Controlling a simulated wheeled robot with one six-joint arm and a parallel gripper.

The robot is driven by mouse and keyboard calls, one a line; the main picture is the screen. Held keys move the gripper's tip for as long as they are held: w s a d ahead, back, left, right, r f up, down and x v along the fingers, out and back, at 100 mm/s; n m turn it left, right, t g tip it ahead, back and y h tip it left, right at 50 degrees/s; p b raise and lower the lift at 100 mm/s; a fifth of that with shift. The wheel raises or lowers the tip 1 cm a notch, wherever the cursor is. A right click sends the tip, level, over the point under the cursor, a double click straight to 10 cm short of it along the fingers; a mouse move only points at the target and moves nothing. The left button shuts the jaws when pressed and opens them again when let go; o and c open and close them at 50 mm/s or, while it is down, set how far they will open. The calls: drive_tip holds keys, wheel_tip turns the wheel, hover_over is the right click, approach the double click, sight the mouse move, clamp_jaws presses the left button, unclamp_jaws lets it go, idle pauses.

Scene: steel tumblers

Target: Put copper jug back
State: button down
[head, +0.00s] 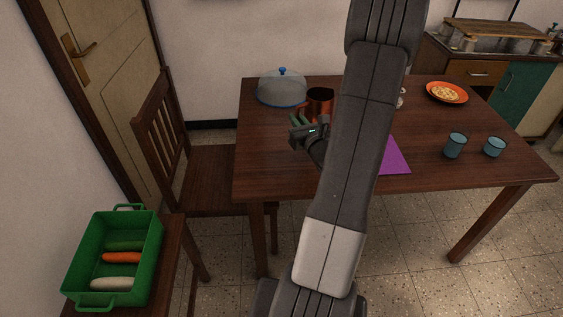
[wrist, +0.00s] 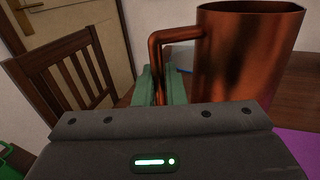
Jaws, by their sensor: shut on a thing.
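The copper jug (head: 321,99) is near the back left of the brown table (head: 300,178), partly hidden behind my gripper and arm in the head view. In the wrist view the jug (wrist: 245,60) is large, upright, with its handle on the left. My gripper (head: 296,122) is over the table just in front of the jug. In the wrist view its green fingers (wrist: 158,86) are shut on the jug's handle. I cannot tell whether the jug's base touches the table.
A domed cover with a blue knob (head: 282,88) stands left of the jug. A purple mat (head: 396,158), two blue tumblers (head: 455,146) and an orange plate (head: 447,93) are to the right. A chair (head: 165,130) stands at the left; a green crate (head: 152,258) with vegetables is front left.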

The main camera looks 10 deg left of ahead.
drive_tip(key=s+a+n+g+y, duration=0.3)
drive_tip(key=s+a, duration=0.2)
drive_tip(key=a, duration=0.3)
wheel_tip(320, 180, down, 9)
drive_tip(key=b, duration=0.1)
drive_tip(key=shift+w, duration=0.2)
drive_tip(key=shift+f, duration=0.15)
drive_tip(key=c, duration=1.5)
unclamp_jaws()
